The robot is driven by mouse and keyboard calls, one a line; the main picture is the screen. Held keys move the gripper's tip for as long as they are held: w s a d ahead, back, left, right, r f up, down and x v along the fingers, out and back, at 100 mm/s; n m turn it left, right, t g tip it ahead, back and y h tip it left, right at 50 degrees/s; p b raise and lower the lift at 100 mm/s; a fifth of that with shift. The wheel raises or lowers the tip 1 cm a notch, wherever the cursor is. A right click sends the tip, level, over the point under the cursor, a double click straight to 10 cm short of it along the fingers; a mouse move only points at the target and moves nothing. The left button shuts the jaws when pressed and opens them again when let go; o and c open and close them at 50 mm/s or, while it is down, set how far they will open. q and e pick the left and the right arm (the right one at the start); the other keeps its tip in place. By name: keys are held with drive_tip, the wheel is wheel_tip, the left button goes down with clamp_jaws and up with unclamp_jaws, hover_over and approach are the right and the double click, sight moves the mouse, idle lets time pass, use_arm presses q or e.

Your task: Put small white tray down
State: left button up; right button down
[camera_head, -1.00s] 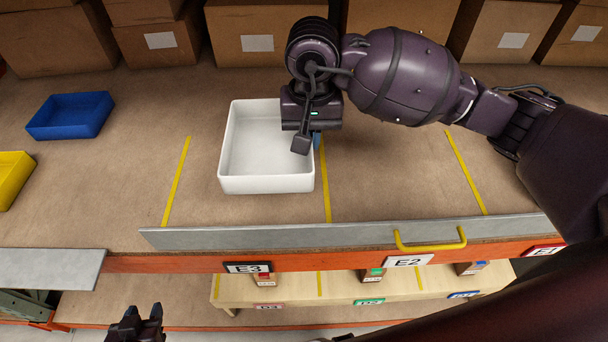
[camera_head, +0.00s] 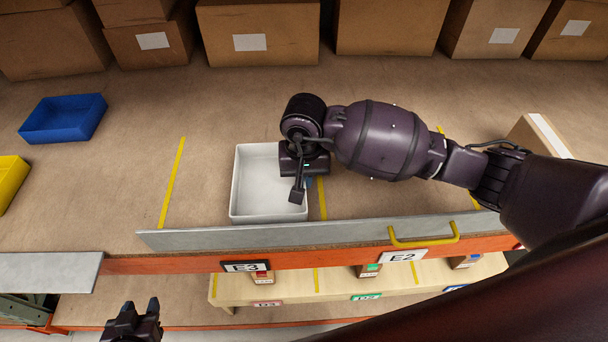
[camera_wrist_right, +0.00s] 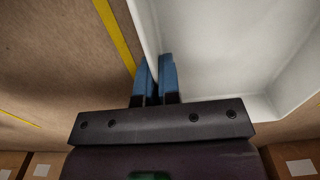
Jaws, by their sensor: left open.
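The small white tray (camera_head: 265,182) is over or on the brown shelf board, just behind the grey front lip, between the yellow lines. My right gripper (camera_head: 308,183) is at its right wall. In the right wrist view, the blue fingers (camera_wrist_right: 156,75) stand on both sides of the wall of the white tray (camera_wrist_right: 215,45), shut on it. The tray looks level; I cannot tell whether its base touches the board. My left gripper (camera_head: 133,312) is open and empty, low at the bottom left in front of the shelf.
A blue tray (camera_head: 63,120) and a yellow tray (camera_head: 10,182) lie to the left. Cardboard boxes (camera_head: 258,35) line the back, and another box (camera_head: 541,136) stands at the right. The grey lip (camera_head: 270,238) with a yellow handle (camera_head: 424,240) edges the shelf. Board behind the tray is clear.

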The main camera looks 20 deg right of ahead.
drive_tip(key=shift+f, duration=0.1)
drive_tip(key=c, duration=1.3)
unclamp_jaws()
